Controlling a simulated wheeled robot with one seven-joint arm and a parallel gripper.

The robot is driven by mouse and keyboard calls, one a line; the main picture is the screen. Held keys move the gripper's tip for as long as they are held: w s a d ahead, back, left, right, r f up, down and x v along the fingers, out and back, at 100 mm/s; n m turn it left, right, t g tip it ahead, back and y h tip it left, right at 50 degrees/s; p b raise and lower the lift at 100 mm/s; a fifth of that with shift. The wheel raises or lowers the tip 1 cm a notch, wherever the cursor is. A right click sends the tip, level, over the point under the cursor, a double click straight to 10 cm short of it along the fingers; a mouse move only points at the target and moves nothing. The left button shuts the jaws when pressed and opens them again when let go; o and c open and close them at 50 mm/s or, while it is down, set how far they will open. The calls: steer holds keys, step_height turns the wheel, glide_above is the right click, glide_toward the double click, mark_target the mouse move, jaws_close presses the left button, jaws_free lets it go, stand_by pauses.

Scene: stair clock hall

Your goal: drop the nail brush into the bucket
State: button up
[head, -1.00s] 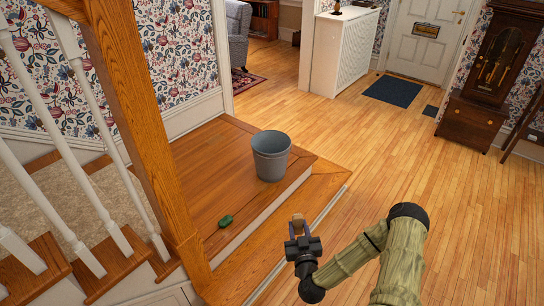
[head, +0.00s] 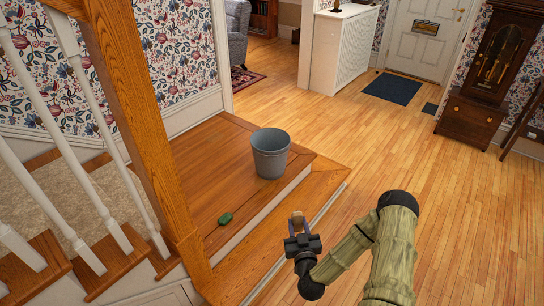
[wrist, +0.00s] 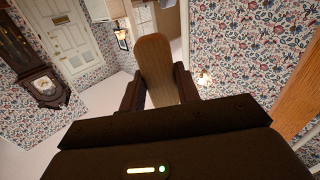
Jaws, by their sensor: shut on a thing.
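My gripper (head: 298,224) is shut on a brown, wooden, rounded thing, which looks like the nail brush (wrist: 156,68). In the wrist view it stands up between the two fingers, with its smooth wooden face showing; no bristles can be seen. In the head view it is small and partly hidden at the gripper's tip. The grey bucket (head: 270,157) stands upright on the wooden landing, above and to the left of my gripper in the picture. My gripper is apart from the bucket, on the near side of the landing's edge. The bucket's floor is hidden.
A wooden post (head: 140,130) and white balusters (head: 90,130) stand at left. A longcase clock (head: 485,80) stands at far right. The floor beyond is mostly clear.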

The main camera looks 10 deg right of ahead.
steer(key=shift+r, duration=0.1)
step_height(320, 180, up, 2)
steer(key=p, duration=0.2)
steer(key=shift+r+p, duration=0.2)
steer(key=shift+p, duration=0.1)
steer(key=shift+f, duration=0.1)
